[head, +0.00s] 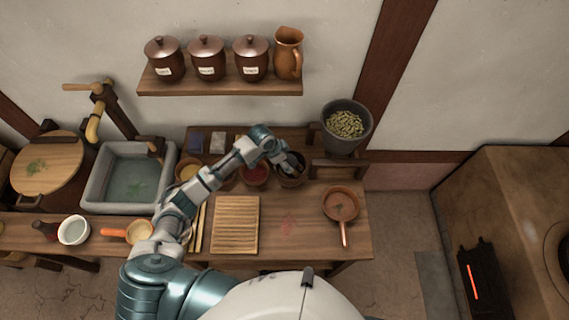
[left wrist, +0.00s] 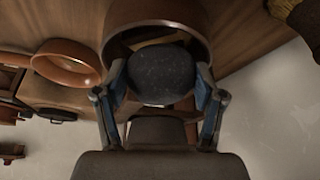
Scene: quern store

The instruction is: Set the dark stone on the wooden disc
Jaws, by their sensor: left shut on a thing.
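The dark stone (left wrist: 163,75) is a rounded, speckled black lump between the two fingers of my left gripper (left wrist: 160,88) in the left wrist view. The gripper is shut on it. The stone is in front of the mouth of a brown bowl (left wrist: 188,18); I cannot tell whether they touch. In the head view my left gripper (head: 289,163) is over the bowl at the back right of the table, and the stone is hard to make out. A round wooden disc (head: 62,158) with green herbs lies flat at the far left, beyond the sink. My right gripper is out of view.
A slatted board (head: 235,225) and a copper pan (head: 341,204) lie on the table (head: 300,245). A grey stone sink (head: 130,195) stands between table and disc. A grey pot of green pods (head: 345,126) stands behind on the right. A shelf (head: 220,88) with jars hangs above.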

